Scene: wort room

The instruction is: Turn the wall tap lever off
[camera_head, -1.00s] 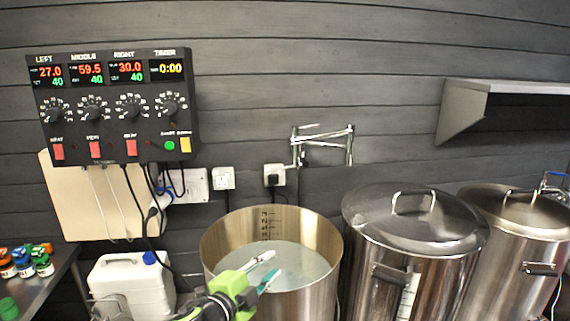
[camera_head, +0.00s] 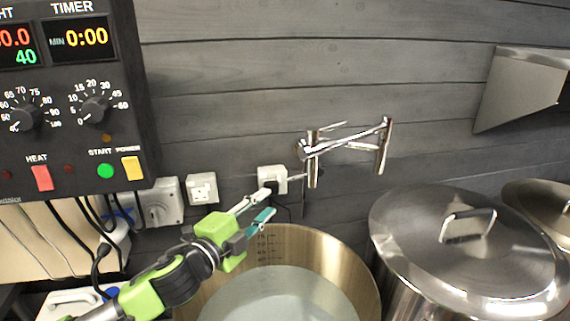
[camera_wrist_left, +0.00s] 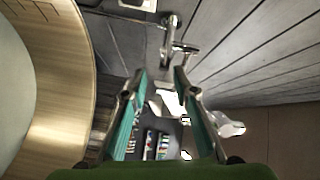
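The chrome wall tap (camera_head: 349,146) is fixed to the grey plank wall above the open pot, its jointed arm folded out to the right. A thin lever-like bar (camera_head: 331,126) shows at the top of its left body; I cannot be sure that this is the lever. In the left wrist view a chrome part of the tap (camera_wrist_left: 169,38) lies beyond the fingertips. My left gripper (camera_head: 258,210) is open and empty, below and left of the tap, over the pot's back rim. Its two teal-padded fingers show in the left wrist view (camera_wrist_left: 160,78). My right gripper is not in view.
The open steel pot (camera_head: 365,272) holds pale liquid below the gripper. A lidded pot (camera_head: 465,250) stands to the right. A socket with a black plug (camera_head: 272,179) is just left of the tap. The control panel (camera_head: 75,100) and hanging cables are at left; a shelf (camera_head: 520,90) is at right.

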